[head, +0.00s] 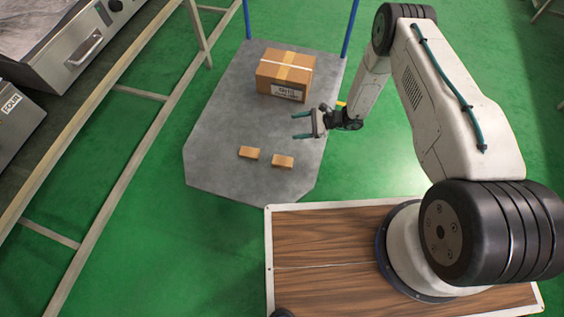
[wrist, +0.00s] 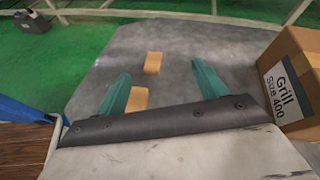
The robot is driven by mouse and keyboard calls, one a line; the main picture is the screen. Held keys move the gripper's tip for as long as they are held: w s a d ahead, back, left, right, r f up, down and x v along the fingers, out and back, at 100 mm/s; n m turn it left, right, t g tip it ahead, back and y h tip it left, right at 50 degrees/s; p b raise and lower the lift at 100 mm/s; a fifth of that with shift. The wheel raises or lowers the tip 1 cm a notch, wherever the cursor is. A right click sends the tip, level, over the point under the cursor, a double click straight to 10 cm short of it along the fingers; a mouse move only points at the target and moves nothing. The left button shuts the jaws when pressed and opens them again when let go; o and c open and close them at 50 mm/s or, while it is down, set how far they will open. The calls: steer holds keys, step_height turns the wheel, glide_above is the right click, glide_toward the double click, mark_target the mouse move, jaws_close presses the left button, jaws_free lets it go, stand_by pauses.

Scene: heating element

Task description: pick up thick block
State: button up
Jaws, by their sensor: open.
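Two small tan blocks lie apart on the grey platform (head: 215,125). The right block (head: 283,161) looks slightly thicker than the left block (head: 249,152) in the head view, but the difference is small. In the wrist view the nearer block (wrist: 137,99) is partly hidden behind a finger and the gripper's dark edge, and the farther block (wrist: 153,63) shows whole between the fingers. My gripper (head: 297,126) has two teal fingers, open and empty. It is over the platform, pointing left, between the blocks and the large carton.
A large taped carton (head: 285,75) labelled "Grill" stands at the platform's back; it is close on the right in the wrist view (wrist: 297,75). Blue posts (head: 350,25) rise behind it. A metal rail frame (head: 110,165) runs along the left. The platform's left part is clear.

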mark_target(289, 162)
steer(key=s+f+m, duration=0.1)
steer(key=s+f, duration=0.1)
steer(key=f, duration=0.3)
steer(key=s+f+m+t, duration=0.1)
steer(key=s+f, duration=0.2)
steer(key=f, duration=0.2)
steer(key=s+f+m+t, duration=0.1)
steer(key=s+f, duration=0.2)
steer(key=f, duration=0.2)
steer(key=shift+s+d+m+h, duration=0.15)
steer(key=shift+d+m+h, duration=0.15)
steer(key=shift+m, duration=0.1)
steer(key=shift+a+f, duration=0.2)
steer(key=shift+a, duration=0.1)
steer(key=x, duration=0.7)
steer(key=shift+a, duration=0.1)
steer(key=c, duration=1.1)
steer(key=shift+r, duration=0.1)
